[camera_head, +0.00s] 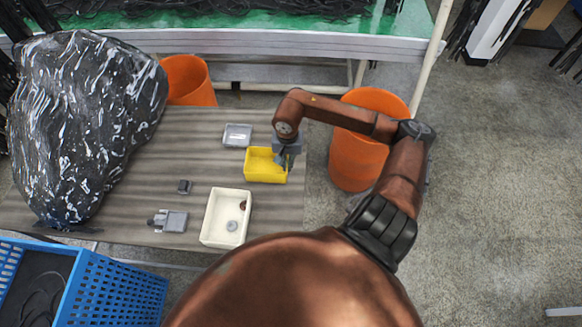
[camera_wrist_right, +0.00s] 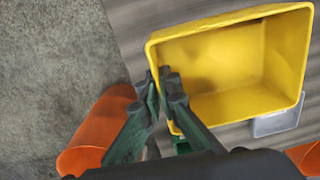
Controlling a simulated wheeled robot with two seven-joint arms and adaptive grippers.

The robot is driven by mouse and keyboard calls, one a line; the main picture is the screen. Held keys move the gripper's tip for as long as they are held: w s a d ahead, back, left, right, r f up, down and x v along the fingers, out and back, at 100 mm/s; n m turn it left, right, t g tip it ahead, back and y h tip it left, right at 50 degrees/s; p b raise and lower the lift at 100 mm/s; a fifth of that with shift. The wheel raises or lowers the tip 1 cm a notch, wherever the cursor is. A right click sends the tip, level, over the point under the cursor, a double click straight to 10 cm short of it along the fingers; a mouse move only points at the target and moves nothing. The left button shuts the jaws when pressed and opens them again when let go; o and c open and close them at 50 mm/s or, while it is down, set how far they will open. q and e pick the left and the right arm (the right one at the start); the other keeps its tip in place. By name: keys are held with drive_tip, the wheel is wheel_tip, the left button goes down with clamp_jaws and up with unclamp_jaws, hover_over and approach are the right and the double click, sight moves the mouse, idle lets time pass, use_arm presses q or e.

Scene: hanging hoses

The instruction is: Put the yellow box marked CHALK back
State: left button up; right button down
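The yellow box (camera_head: 262,166) is an open bin at the right side of the striped table. It also shows large in the right wrist view (camera_wrist_right: 225,65), with an empty interior. No CHALK marking can be read in either view. My right gripper (camera_head: 286,158) is at the box's right wall. In the wrist view its fingertips (camera_wrist_right: 160,82) lie on either side of that wall, nearly together, and appear shut on it. Whether the box touches the table cannot be told. My left gripper is in neither view.
A grey tray (camera_head: 237,135) lies just behind the box. A cream bin (camera_head: 209,225) with small items stands in front. Small grey objects (camera_head: 172,221) lie left of it. A black bag (camera_head: 80,120) fills the table's left. An orange bin (camera_head: 350,170) stands right.

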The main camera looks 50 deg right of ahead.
drive_tip(key=d+f, duration=0.2)
drive_tip(key=f, duration=0.1)
drive_tip(key=shift+w+d+f, duration=0.2)
drive_tip(key=shift+w+d, duration=0.05)
drive_tip(key=shift+w, duration=0.15)
drive_tip(key=shift+d+f, duration=0.15)
drive_tip(key=f, duration=0.3)
drive_tip(key=shift+w+d, duration=0.1)
drive_tip(key=shift+d, duration=0.15)
drive_tip(key=shift+f, duration=0.45)
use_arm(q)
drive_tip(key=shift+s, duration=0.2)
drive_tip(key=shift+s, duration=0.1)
use_arm(e)
drive_tip(key=shift+d+f, duration=0.1)
drive_tip(key=shift+f, duration=0.1)
drive_tip(key=c, duration=2.2)
unclamp_jaws()
drive_tip(key=shift+r, duration=0.1)
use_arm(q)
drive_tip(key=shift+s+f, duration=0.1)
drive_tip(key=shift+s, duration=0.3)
use_arm(e)
drive_tip(key=shift+o, duration=0.2)
